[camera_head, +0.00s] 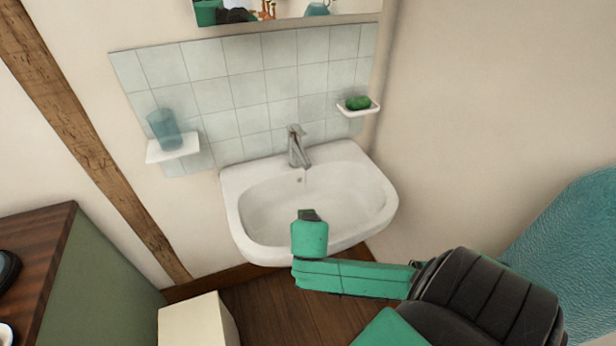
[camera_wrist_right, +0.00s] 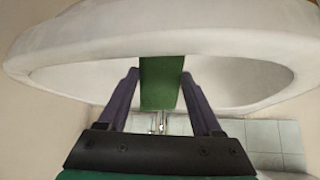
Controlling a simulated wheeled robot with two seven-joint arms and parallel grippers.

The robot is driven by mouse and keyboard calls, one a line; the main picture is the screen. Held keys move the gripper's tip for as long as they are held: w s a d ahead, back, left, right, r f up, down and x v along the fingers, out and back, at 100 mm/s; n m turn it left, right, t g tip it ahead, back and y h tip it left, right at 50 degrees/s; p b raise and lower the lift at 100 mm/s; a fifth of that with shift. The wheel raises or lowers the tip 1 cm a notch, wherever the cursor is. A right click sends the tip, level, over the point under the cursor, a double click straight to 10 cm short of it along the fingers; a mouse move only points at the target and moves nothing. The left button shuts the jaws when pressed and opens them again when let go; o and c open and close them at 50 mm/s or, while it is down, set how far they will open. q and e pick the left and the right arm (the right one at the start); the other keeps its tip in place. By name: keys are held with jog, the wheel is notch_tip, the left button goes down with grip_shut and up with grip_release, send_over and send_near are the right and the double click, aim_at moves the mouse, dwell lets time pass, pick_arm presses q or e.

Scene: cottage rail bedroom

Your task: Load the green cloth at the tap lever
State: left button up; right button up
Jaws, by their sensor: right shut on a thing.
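The green cloth (camera_wrist_right: 160,82) shows in the right wrist view as a flat green strip between the two dark fingers of my right gripper (camera_wrist_right: 160,85), which is shut on it. In the head view my right gripper (camera_head: 308,215) is over the front part of the white basin (camera_head: 381,205), and the cloth is hidden or not distinct. The grey metal tap (camera_head: 297,148) stands at the back of the basin, apart from the gripper, with its lever (camera_head: 294,130) on top. A faint thin line below the spout may be water. My left gripper is not in view.
A shelf (camera_head: 174,148) with a blue tumbler (camera_head: 164,128) is on the tiles at left. A soap dish (camera_head: 362,112) with a green lump (camera_head: 357,102) is at right. A pale box (camera_head: 195,322) stands below. The air between gripper and tap looks clear.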

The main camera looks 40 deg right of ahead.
jog(key=shift+w+d+f+b, duration=0.25)
jog(key=shift+w+d+b, duration=0.05)
jog(key=shift+w+b, duration=0.1)
jog(key=w+d+f+b, duration=0.2)
jog(key=w+d+b, duration=0.4)
jog(key=w+d, duration=0.2)
jog(key=shift+w+f, duration=0.2)
jog(key=shift+w, duration=0.8)
jog(key=shift+s, duration=0.1)
jog(key=s+a+p, duration=0.4)
jog(key=s+a, duration=0.1)
jog(key=s, duration=0.1)
dwell(1.1)
